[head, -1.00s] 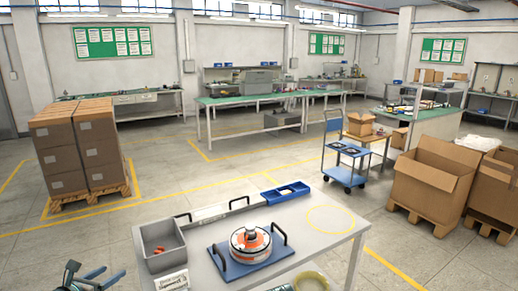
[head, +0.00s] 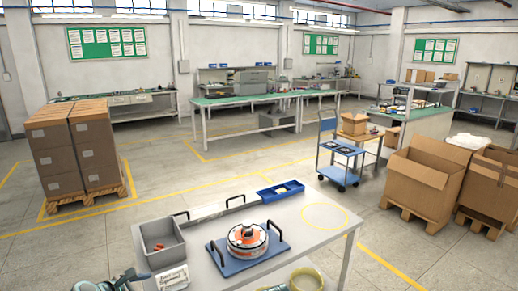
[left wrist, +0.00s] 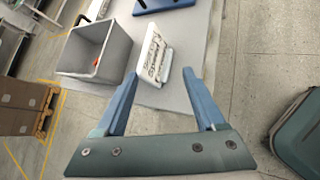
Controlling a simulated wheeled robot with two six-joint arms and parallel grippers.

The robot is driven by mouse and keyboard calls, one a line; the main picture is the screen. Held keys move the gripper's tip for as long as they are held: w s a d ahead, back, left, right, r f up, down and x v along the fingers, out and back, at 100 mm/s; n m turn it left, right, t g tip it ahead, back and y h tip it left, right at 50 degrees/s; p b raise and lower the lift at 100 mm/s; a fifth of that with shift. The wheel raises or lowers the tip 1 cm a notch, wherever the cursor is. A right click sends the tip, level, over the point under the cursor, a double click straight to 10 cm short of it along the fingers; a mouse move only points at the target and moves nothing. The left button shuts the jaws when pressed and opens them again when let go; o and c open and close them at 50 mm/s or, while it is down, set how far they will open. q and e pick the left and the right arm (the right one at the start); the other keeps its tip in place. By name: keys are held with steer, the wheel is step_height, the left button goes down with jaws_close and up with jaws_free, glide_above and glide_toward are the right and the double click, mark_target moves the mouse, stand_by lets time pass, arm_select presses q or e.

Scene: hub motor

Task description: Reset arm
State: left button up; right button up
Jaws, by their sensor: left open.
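My left gripper (left wrist: 160,74) is open and empty in the left wrist view, its two blue fingers spread in front of a white printed card at the table edge. In the head view this gripper (head: 112,283) shows only partly at the bottom left, by the table's near left corner. The hub motor (head: 247,239), orange and white with a metal hub on top, sits upright on a blue plate (head: 228,266) with black handles. The gripper is apart from the motor.
A grey bin (head: 165,254) with orange parts stands at the table's left, behind the printed card (head: 173,278). A blue tray (head: 281,191) sits at the back edge. A yellow-green ring (head: 318,277) lies at the front. The table's right part, with a yellow circle (head: 325,229), is clear.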

arm_select(q)
steer(key=s+d+f+m+g+p, duration=0.1)
steer(key=s+d+f+m+g, duration=0.15)
steer(key=d+m, duration=0.45)
steer(key=s+d+f+m+g+p, duration=0.1)
steer(key=d+m+g, duration=0.2)
steer(key=d+m, duration=0.35)
steer(key=s+d+f+m+g+y+p, duration=0.1)
steer(key=s+d+m+g+y, duration=0.3)
steer(key=s+d+m, duration=0.7)
steer(key=shift+d+f+m+y+p, duration=0.3)
steer(key=shift+d+m+y, duration=0.7)
steer(key=shift+m, duration=1.55)
steer(key=shift+s+r+g, duration=0.1)
steer(key=shift+g, duration=0.15)
steer(key=shift+c, duration=0.3)
